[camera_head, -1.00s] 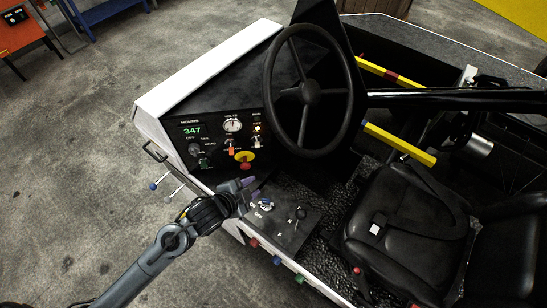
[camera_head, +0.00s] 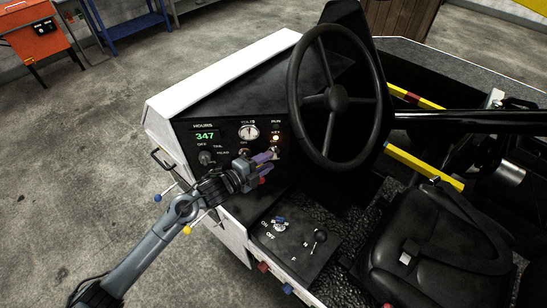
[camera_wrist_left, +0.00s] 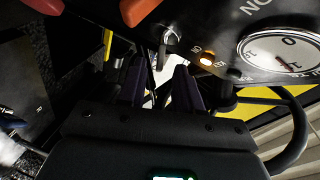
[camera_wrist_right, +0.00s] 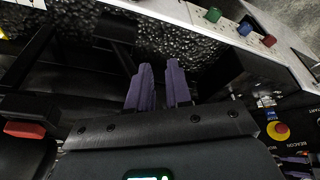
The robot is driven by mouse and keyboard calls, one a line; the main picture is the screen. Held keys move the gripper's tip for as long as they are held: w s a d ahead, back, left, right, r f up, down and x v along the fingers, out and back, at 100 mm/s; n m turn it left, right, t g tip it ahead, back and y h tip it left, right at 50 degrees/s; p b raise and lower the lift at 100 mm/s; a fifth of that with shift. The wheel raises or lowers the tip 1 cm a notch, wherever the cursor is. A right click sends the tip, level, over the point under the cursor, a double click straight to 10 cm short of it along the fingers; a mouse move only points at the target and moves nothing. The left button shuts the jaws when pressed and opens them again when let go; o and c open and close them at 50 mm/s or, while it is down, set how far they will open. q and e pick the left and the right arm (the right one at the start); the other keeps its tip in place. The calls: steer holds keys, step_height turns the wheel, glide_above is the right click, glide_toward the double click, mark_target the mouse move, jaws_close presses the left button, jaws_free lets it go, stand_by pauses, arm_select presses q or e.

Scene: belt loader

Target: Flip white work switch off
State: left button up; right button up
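My left gripper (camera_head: 265,163) is at the dashboard, just below the volts gauge and the lit amber lamp. Its purple fingers also show in the left wrist view (camera_wrist_left: 159,82), apart, with nothing seen held between them. A grey metal-looking toggle (camera_wrist_left: 168,40) shows just beyond the fingertips, near the amber lamp (camera_wrist_left: 207,59). I cannot tell whether it is the white work switch, or which way it is set. In the head view the gripper covers part of the switch row. My right gripper (camera_wrist_right: 160,82) shows only in its own wrist view, fingers slightly apart and empty.
The steering wheel (camera_head: 334,98) stands right of the dashboard. An orange toggle (camera_wrist_left: 140,10) is close to my left gripper. The volts gauge (camera_head: 248,131) is above it. A lower console (camera_head: 292,245) has a key and a lever. The seat (camera_head: 428,235) is behind.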

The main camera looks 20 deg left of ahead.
arm_select(q)
steer(key=shift+x, duration=1.75)
jaws_close()
